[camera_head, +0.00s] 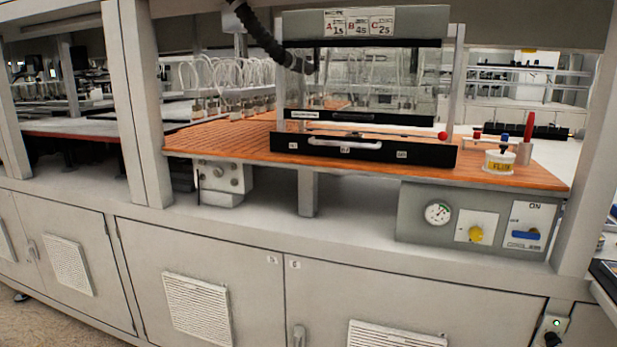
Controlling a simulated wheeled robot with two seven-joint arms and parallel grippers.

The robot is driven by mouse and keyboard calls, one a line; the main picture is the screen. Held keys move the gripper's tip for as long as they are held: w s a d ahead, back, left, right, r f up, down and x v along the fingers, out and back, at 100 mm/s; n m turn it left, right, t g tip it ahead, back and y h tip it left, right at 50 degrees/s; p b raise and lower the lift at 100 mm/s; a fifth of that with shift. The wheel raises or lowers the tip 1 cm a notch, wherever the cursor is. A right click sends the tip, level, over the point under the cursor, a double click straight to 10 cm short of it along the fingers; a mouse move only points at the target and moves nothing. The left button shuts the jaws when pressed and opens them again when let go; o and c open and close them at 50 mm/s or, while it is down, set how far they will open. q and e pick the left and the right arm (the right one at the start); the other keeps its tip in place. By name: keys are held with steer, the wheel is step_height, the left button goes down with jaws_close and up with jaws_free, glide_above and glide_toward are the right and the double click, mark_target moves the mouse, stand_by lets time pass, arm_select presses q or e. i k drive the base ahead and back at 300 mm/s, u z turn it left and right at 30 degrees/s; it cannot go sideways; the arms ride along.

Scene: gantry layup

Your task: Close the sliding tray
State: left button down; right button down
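A long black tray front (375,153) with a silver handle (355,144) and small white labels stands on the orange board (230,142). It sits forward of and below a clear window panel (365,85) with a black lower rail (400,117). A gap shows between the tray front and this rail, so the tray appears slid out toward me. How far it is out is hard to tell. A red knob (442,135) shows near its right end. Neither of my grippers is in view.
A white and yellow jar (499,161) and a red cylinder (527,139) stand right of the tray. Grey posts (141,100) frame the bench at both sides. A control box (475,222) with a gauge is under the board. The space before the tray is clear.

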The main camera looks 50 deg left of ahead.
mark_target(442, 156)
steer(key=u, duration=0.6)
steer(key=i, duration=0.9)
